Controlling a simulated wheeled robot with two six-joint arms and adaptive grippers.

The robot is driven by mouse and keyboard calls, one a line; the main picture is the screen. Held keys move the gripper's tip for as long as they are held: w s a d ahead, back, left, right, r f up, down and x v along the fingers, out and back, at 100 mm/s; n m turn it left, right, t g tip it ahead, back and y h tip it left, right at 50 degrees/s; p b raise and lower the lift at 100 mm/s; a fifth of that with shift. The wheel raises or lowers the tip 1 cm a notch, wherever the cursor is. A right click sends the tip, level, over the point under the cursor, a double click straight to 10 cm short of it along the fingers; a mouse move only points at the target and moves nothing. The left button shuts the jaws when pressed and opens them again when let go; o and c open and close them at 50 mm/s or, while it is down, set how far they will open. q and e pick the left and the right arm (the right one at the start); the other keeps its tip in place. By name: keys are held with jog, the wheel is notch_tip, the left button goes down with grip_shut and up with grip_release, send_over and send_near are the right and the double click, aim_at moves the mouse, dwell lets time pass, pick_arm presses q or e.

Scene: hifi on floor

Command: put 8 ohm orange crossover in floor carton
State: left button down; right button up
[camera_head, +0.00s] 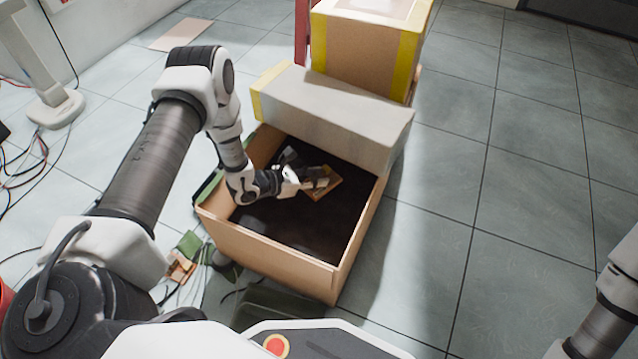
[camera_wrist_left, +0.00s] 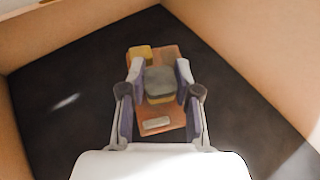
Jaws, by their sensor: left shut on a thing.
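The orange crossover (camera_head: 325,188) is a small orange board with several parts on it. In the left wrist view the crossover (camera_wrist_left: 158,119) lies between my fingers, with a dark block on it gripped from both sides. My left gripper (camera_head: 308,181) is shut on it, inside the floor carton (camera_head: 265,246). The carton is an open brown box with a dark floor, and its walls also show in the left wrist view (camera_wrist_left: 238,50). I cannot tell whether the board touches the carton floor. Only part of my right arm shows at the right edge; its gripper is out of view.
A long grey box (camera_head: 335,115) with yellow tape lies across the carton's far side. A taped brown box (camera_head: 365,45) stands behind it. Cables and small boards (camera_head: 182,265) lie left of the carton. Tiled floor (camera_head: 530,190) is clear on the right.

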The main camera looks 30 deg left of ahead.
pick_arm(q)
jog(key=shift+w+d+f, duration=0.15)
jog(key=shift+w+f, duration=0.05)
jog(key=shift+f, duration=0.25)
jog(key=shift+w+d+f, duration=0.15)
jog(key=shift+w+f, duration=0.05)
jog(key=shift+f, duration=0.2)
jog(key=shift+r, duration=0.2)
jog(key=shift+f+b, duration=0.6)
pick_arm(e)
jog(key=shift+w+f, duration=0.15)
jog(key=shift+f, duration=1.05)
pick_arm(q)
jog(key=c, duration=0.8)
grip_release()
jog(key=shift+c, duration=0.2)
